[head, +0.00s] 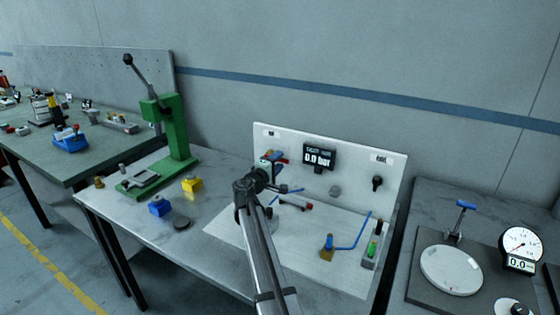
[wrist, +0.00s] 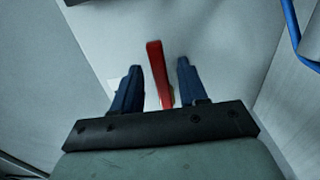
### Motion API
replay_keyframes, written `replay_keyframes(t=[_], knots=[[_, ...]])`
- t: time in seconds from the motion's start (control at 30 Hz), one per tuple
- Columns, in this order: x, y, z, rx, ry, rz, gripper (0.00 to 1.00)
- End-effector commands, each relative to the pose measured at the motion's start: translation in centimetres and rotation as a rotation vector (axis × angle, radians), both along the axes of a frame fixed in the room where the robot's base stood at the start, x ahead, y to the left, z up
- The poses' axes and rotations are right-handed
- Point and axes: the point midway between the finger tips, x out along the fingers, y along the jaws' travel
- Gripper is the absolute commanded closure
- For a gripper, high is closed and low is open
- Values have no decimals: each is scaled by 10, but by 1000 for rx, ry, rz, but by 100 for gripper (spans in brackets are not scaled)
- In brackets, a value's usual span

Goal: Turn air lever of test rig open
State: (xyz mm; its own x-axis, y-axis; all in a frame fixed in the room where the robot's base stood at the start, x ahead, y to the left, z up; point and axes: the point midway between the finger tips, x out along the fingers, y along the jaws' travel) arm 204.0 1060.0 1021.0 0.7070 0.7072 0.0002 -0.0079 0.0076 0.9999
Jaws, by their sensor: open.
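The test rig is a white upright panel (head: 345,152) with a white base plate. Its dark display (head: 318,157) reads 0.0 bar. My gripper (head: 272,162) is at the left part of the panel and hides some of it. In the wrist view my gripper (wrist: 158,84) is open, with one dark blue finger on each side of a red lever (wrist: 156,72). Gaps show between the lever and both fingers. The lever points up in that view, slightly tilted. Its lower end is hidden by the gripper body. In the head view a bit of red shows beside the gripper (head: 282,156).
A black knob (head: 377,183) sits at the panel's right. A brass fitting (head: 327,247) with a blue hose stands on the base plate. A green press (head: 172,130), a blue block (head: 159,206) and a yellow block (head: 192,184) stand left. A dial gauge (head: 521,245) stands on the right bench.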

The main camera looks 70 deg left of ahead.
Motion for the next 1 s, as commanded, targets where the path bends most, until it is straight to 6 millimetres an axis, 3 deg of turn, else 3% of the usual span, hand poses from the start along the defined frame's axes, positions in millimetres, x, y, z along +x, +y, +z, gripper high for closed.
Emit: replay_keyframes(t=[0.2,0.57,1.0], knots=[[12,13,0,0,0,-1,57],[15,14,0,0,0,0,57],[14,14,0,0,0,0,99]])
